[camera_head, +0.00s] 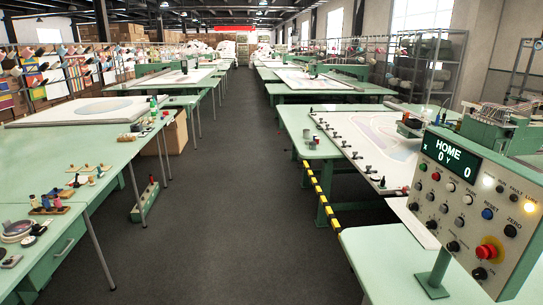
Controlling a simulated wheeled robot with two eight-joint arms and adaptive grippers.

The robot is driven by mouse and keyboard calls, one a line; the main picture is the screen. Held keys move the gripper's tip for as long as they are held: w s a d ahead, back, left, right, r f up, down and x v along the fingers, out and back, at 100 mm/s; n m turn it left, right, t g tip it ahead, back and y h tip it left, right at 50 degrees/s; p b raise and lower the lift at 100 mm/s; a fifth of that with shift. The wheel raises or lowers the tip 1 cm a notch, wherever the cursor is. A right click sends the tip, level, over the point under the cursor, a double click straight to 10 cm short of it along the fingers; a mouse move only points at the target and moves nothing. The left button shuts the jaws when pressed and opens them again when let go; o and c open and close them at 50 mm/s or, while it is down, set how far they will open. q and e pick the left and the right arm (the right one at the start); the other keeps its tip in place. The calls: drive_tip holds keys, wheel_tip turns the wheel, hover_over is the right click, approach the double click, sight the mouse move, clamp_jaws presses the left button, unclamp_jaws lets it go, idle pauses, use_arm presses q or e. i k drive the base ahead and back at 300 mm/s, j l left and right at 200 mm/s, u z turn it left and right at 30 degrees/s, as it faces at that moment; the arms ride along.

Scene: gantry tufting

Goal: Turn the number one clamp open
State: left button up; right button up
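A row of small dark clamps (355,155) runs along the left edge of the white stretched cloth (375,128) on the green gantry table at the right. I cannot read any numbers on the clamps, so I cannot tell which is number one, nor whether each is open or closed. The near end of the row is close to the control panel (466,203). Neither of my grippers is in this view.
The panel's display (452,159) reads HOME, X 0, Y 0; a red mushroom button (488,252) sits low on it. A yellow-black striped bar (321,194) edges the right table. Green tables with small tools (50,205) stand left. The grey aisle (230,190) is clear.

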sight(368, 167)
drive_tip(key=i+j, duration=0.1)
drive_tip(key=i, duration=0.65)
drive_tip(key=i+j+z, duration=0.1)
drive_tip(key=i, duration=0.65)
drive_tip(key=i+j, duration=0.15)
drive_tip(key=i, duration=0.6)
drive_tip(key=i+z, duration=0.8)
drive_tip(key=i+j+z, duration=0.1)
drive_tip(key=i+z, duration=0.15)
drive_tip(key=z, duration=0.2)
drive_tip(key=i+z, duration=0.3)
drive_tip(key=z, duration=0.15)
drive_tip(key=i+j+z, duration=0.1)
drive_tip(key=i+z, duration=0.15)
drive_tip(key=z, duration=0.2)
